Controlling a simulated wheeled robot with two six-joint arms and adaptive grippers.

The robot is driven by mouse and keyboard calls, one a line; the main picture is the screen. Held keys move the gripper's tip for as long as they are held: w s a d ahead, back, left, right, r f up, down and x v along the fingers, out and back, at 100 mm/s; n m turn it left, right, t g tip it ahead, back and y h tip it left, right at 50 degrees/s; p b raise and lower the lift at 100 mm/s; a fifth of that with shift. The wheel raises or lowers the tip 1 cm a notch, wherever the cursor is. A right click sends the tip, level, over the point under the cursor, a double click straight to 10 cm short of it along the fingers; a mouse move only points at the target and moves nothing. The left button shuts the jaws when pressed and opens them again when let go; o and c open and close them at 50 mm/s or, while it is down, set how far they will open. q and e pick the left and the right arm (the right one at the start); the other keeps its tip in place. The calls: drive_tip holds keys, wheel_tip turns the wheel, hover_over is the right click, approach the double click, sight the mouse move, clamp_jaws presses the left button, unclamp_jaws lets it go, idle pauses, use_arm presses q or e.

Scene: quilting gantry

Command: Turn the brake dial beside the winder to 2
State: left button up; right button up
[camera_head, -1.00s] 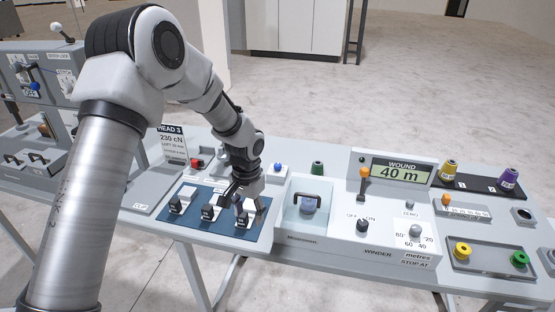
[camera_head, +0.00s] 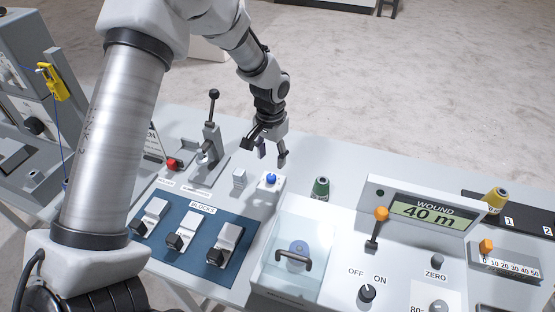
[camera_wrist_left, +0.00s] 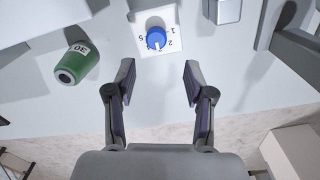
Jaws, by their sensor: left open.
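The brake dial is a small blue knob (camera_head: 271,179) on a white square plate, on the table left of the winder. In the left wrist view the blue knob (camera_wrist_left: 156,37) shows from above with numbers around it, 1 and 2 on the right and 5 on the left. Which number its mark points to is too small to tell. My left gripper (camera_head: 272,152) is open and empty, pointing down just behind and above the dial. In the left wrist view its fingers (camera_wrist_left: 158,70) are apart, with the dial beyond the gap between the tips. My right gripper is out of view.
A green spool (camera_head: 320,188) stands right of the dial, with the winder's display (camera_head: 422,208) and switches further right. A black-knobbed lever (camera_head: 213,125) and red button (camera_head: 173,164) are left. A blue panel of blocks (camera_head: 205,270) and a clear-lidded box (camera_head: 293,258) lie in front.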

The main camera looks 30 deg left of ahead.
sight(270, 177)
use_arm(q)
drive_tip(key=shift+s+d+f+p, duration=0.25)
drive_tip(key=shift+s+f, duration=0.2)
drive_tip(key=shift+f, duration=0.05)
drive_tip(key=shift+s+d+f+p, duration=0.2)
drive_tip(key=shift+s+f, duration=0.25)
drive_tip(key=shift+f, duration=0.05)
drive_tip(key=f, duration=0.4)
drive_tip(key=shift+w+a+f+p, duration=0.1)
drive_tip(key=shift+w+a+p, duration=0.2)
drive_tip(key=shift+w, duration=0.05)
drive_tip(key=shift+w+f, duration=0.15)
drive_tip(key=shift+f, duration=0.1)
drive_tip(key=shift+s+d+r, duration=0.1)
drive_tip(key=shift+s+r, duration=0.1)
drive_tip(key=shift+c, duration=0.3)
drive_tip(key=shift+s+r, duration=0.1)
drive_tip(key=shift+s, duration=0.05)
drive_tip(key=c, duration=0.6)
clamp_jaws()
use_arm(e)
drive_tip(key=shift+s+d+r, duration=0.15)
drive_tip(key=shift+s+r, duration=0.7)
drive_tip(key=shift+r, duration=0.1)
